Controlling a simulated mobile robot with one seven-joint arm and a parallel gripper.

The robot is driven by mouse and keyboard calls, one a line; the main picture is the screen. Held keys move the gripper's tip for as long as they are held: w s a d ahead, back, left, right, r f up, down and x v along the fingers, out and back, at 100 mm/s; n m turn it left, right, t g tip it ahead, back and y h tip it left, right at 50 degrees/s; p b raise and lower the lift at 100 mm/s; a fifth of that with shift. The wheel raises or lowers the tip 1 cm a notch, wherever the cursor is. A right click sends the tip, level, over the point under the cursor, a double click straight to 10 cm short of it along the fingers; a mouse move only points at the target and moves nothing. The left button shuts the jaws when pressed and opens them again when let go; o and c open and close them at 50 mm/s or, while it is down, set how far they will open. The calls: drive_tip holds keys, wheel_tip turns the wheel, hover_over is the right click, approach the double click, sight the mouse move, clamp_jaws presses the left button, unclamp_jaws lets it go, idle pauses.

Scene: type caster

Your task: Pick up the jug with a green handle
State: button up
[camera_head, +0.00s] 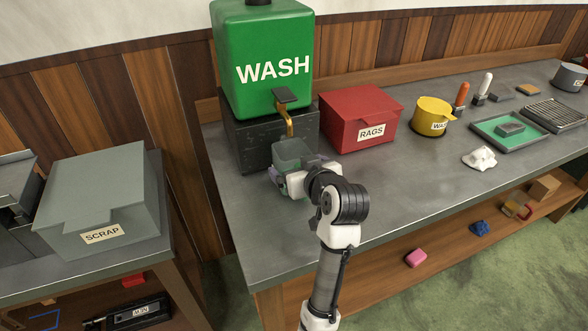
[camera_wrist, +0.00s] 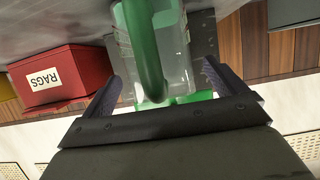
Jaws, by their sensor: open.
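The jug with a green handle, a clear see-through vessel, stands upright on the grey bench (camera_head: 385,190) just in front of the green wash tank's tap; its rim shows in the head view (camera_head: 292,152). In the wrist view its green handle (camera_wrist: 147,50) runs down the middle of the clear body (camera_wrist: 173,72). My gripper (camera_head: 292,178) is at the near side of the jug, with its fingers spread. In the wrist view my gripper (camera_wrist: 161,84) has one finger on each side of the jug, with gaps between. The jug's base is partly hidden by my gripper.
The green wash tank (camera_head: 262,60) sits on a dark block (camera_head: 245,140) behind the jug, its brass tap (camera_head: 289,122) close above. A red rags box (camera_head: 358,118) and a yellow pot (camera_head: 430,116) stand to the right. The bench's front middle is clear.

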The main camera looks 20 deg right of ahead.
drive_tip(key=shift+w+f, duration=0.25)
drive_tip(key=shift+w, duration=0.2)
drive_tip(key=c, duration=1.3)
drive_tip(key=shift+o, duration=0.2)
drive_tip(key=shift+r, duration=0.15)
